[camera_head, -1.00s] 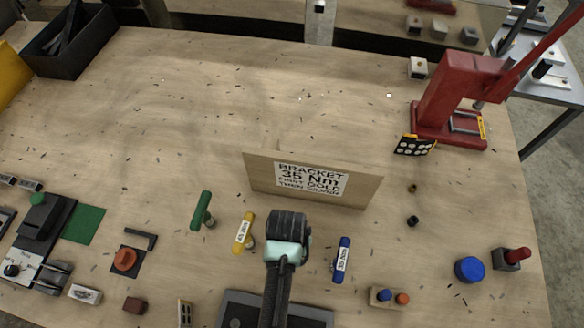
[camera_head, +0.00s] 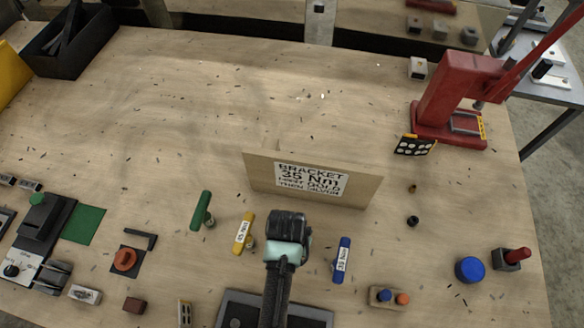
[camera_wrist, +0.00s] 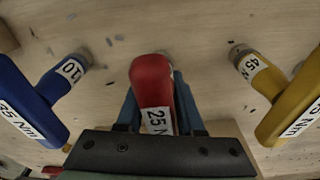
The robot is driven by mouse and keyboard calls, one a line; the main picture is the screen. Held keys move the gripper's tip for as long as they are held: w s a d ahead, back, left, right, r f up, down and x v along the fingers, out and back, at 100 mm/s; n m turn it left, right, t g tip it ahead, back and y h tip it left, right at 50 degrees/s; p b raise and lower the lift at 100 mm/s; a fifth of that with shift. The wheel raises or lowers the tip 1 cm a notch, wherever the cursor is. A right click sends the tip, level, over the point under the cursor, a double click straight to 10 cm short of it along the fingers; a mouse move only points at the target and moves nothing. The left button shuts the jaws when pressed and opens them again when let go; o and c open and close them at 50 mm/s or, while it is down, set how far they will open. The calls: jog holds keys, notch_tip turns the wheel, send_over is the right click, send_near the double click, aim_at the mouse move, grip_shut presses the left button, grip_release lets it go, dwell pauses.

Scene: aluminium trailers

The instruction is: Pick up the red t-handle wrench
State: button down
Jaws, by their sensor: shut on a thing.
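The red t-handle wrench (camera_wrist: 152,80) shows in the wrist view, with a white label reading "25 N" on its handle. My gripper (camera_wrist: 160,112) is shut on its red handle. In the head view my gripper (camera_head: 287,228) is seen from above between the yellow and blue wrenches, and my arm hides the red wrench there. I cannot tell whether the red wrench touches the table.
A yellow wrench (camera_head: 243,233) and a blue wrench (camera_head: 341,260) stand close on either side. A green wrench (camera_head: 201,211) is farther left. A wooden sign board (camera_head: 258,172) stands just beyond my gripper. The table's far middle is mostly clear.

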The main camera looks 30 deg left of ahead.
jog(key=shift+r, duration=0.1)
dwell(0.7)
notch_tip(320, 180, up, 9)
jog(key=shift+w+f+b, duration=0.1)
jog(key=shift+b, duration=0.45)
jog(key=shift+r, duration=0.55)
dwell(0.4)
